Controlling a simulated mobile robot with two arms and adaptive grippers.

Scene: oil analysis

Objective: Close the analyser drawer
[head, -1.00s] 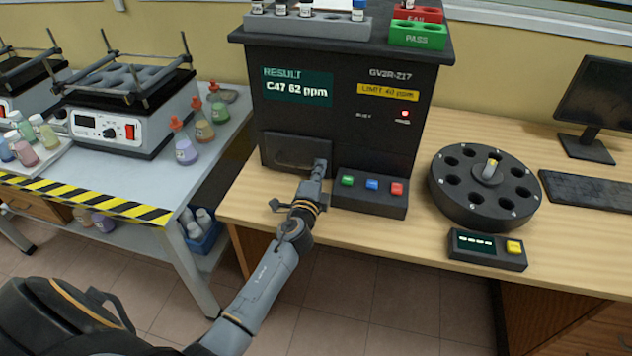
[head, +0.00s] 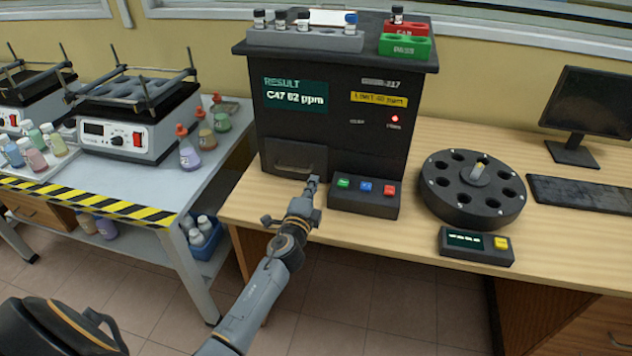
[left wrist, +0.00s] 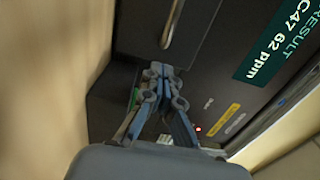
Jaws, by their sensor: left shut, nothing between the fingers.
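The black analyser (head: 345,140) stands on the wooden bench, its screen reading "RESULT C47 62 ppm". Its drawer (head: 295,157) is the dark panel at the lower left of the front. The panel looks flush or nearly flush with the front; a small gap cannot be ruled out. The drawer handle (left wrist: 173,24) shows at the top of the left wrist view. My left gripper (head: 313,182) is shut and empty, just in front of the drawer's lower right corner, left of the buttons. Its closed fingertips (left wrist: 160,70) also show in the left wrist view, apart from the handle. My right gripper is out of view.
A button panel (head: 363,196) juts out right of the drawer. A round black carousel (head: 437,190) and a small display box (head: 475,247) stand further right. A side table with hazard tape (head: 95,207) is at left, with a gap before the bench.

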